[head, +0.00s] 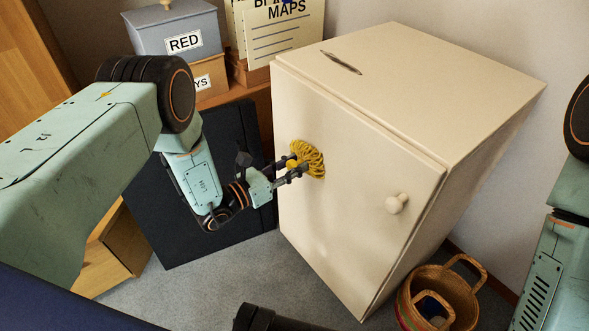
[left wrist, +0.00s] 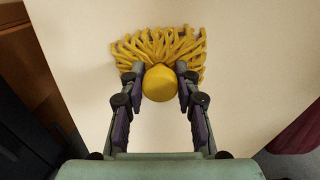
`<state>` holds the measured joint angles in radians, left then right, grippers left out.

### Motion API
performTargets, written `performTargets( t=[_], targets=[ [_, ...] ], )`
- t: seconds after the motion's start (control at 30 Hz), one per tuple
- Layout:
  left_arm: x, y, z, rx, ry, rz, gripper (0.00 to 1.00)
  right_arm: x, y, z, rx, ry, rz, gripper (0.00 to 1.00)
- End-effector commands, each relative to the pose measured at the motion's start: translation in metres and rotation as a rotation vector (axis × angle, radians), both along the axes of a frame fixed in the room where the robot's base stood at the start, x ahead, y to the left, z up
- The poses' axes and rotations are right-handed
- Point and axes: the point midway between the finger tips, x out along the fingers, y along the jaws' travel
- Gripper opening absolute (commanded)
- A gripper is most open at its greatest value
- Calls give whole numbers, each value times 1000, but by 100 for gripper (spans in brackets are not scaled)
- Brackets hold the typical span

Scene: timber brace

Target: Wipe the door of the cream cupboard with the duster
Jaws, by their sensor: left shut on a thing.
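The cream cupboard (head: 430,75) stands in the middle right of the head view, its door (head: 340,220) shut and facing me. The door has a round cream knob (head: 397,203) at its right side. My left gripper (head: 292,168) is shut on the yellow duster (head: 313,157), whose strands lie against the upper left part of the door. In the left wrist view, the gripper's fingers (left wrist: 160,76) sit on both sides of the duster's round yellow handle (left wrist: 160,84), with the strands (left wrist: 158,47) fanned out on the cream surface.
A wicker basket (head: 425,318) stands on the floor by the cupboard's lower right. A dark flat panel (head: 160,225) leans to the left behind my left arm. Behind are a grey box marked RED (head: 150,40) and a MAPS folder (head: 285,40). Grey carpet (head: 240,275) shows in front.

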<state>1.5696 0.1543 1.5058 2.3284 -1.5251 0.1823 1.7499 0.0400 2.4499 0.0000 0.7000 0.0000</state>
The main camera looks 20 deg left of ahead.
Motion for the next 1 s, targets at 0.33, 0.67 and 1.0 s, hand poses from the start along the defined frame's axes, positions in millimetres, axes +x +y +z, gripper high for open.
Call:
performTargets(
  t=[0.33, 0.67, 1.0],
  targets=[
    [-8, 11, 5, -1, -10, 6, 0, 0, 0, 7, 0, 0, 0, 54],
    [-32, 28, 4, -1, -6, 5, 0, 0, 0, 15, 0, 0, 0, 54],
    [-46, 37, 3, -1, -6, 2, 0, 0, 0, 18, 0, 0, 0, 54]
  ],
)
